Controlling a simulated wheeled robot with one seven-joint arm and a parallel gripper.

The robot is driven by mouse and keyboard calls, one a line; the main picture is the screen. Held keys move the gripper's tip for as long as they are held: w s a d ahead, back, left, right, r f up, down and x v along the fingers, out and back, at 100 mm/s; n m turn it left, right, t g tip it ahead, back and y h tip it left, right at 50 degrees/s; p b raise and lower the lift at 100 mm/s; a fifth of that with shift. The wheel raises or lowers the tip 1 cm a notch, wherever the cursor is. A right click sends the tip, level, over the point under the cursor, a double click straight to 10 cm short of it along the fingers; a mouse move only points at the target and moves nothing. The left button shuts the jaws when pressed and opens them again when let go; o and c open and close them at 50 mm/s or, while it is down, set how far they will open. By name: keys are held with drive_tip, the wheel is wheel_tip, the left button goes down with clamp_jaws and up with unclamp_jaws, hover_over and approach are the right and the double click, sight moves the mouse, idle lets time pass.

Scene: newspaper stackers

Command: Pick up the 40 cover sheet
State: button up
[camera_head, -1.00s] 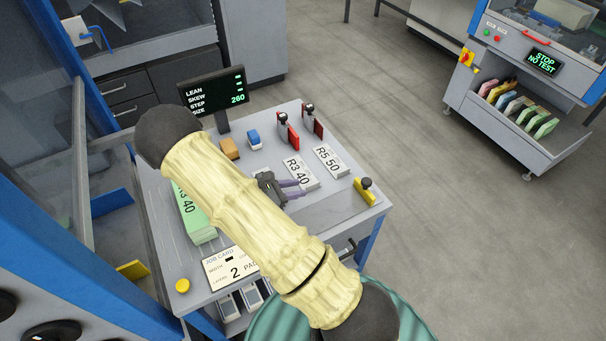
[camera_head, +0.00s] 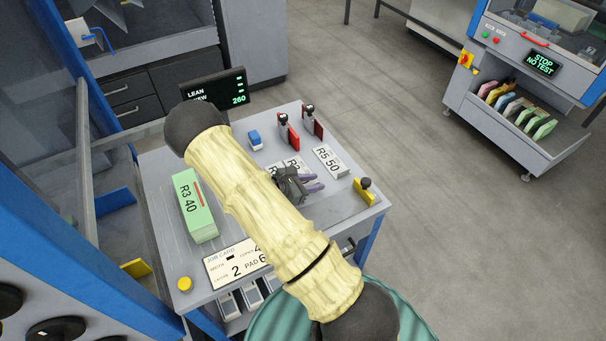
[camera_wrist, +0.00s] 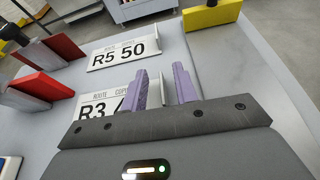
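The 40 cover sheet appears to be the white R3 card, whose number is now partly covered; it lies on the grey table in the wrist view (camera_wrist: 97,107) and shows only partly behind my gripper in the head view (camera_head: 297,163). My gripper (camera_wrist: 161,72) has two purple fingers with a gap between them, and white card shows in that gap. The fingers are over the right part of the card; I cannot tell whether they touch it. In the head view my gripper (camera_head: 318,182) hides the card's near part.
The R5 50 card (camera_head: 330,160) lies just beyond, to the right. Red holders (camera_head: 287,132) stand behind and a yellow block (camera_head: 364,191) at the right. A green R3 40 stack (camera_head: 193,205) and job card (camera_head: 230,264) lie left and in front. The screen (camera_head: 213,88) stands behind.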

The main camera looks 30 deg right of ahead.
drive_tip(key=shift+s+f, duration=0.35)
drive_tip(key=shift+f, duration=0.45)
clamp_jaws()
drive_tip(key=r, duration=1)
drive_tip(key=shift+w+d+r, duration=0.15)
drive_tip(key=shift+w+r, duration=0.05)
drive_tip(key=shift+w, duration=0.15)
